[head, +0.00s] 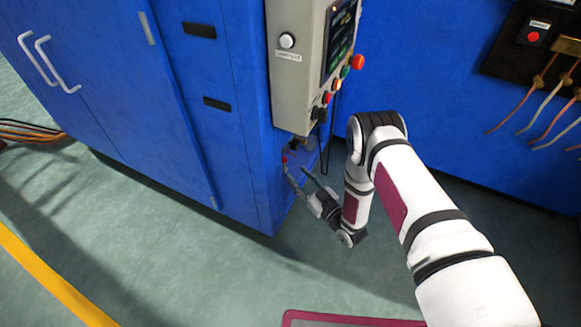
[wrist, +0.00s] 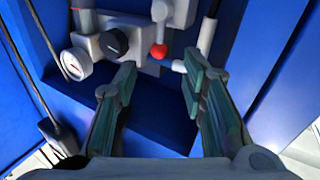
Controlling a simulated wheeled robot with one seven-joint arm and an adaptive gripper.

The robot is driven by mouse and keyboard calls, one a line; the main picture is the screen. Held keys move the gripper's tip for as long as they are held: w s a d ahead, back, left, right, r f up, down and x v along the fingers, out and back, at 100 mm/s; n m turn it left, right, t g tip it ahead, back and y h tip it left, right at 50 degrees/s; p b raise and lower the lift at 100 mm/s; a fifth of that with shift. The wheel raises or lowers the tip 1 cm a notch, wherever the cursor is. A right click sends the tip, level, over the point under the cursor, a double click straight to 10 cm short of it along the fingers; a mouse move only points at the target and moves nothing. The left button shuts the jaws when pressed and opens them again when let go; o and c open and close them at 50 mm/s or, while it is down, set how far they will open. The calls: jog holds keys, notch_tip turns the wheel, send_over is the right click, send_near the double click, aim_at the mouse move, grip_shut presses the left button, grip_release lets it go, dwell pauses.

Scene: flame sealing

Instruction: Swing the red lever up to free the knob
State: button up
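In the wrist view the red lever (wrist: 159,50) hangs down from a grey valve block, with a grey shaft and a red ball at its lower end. The black round knob (wrist: 115,43) sits on the block just left of the red ball. My gripper (wrist: 157,78) is open and empty, its two green-padded fingers apart just below and in front of the ball, one to each side. I see no contact with the lever. In the head view my gripper (head: 296,170) is low beside the blue cabinet, under the grey control box; the lever and knob are too small to make out there.
A round white gauge (wrist: 75,64) is left of the knob. A short pale fitting (wrist: 180,66) sticks out near the right finger. Blue cabinet walls (wrist: 250,50) flank the recess. The control box (head: 297,80) hangs above my gripper. Open floor (head: 170,230) lies in front.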

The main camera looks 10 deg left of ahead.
jog(key=shift+v, duration=1.65)
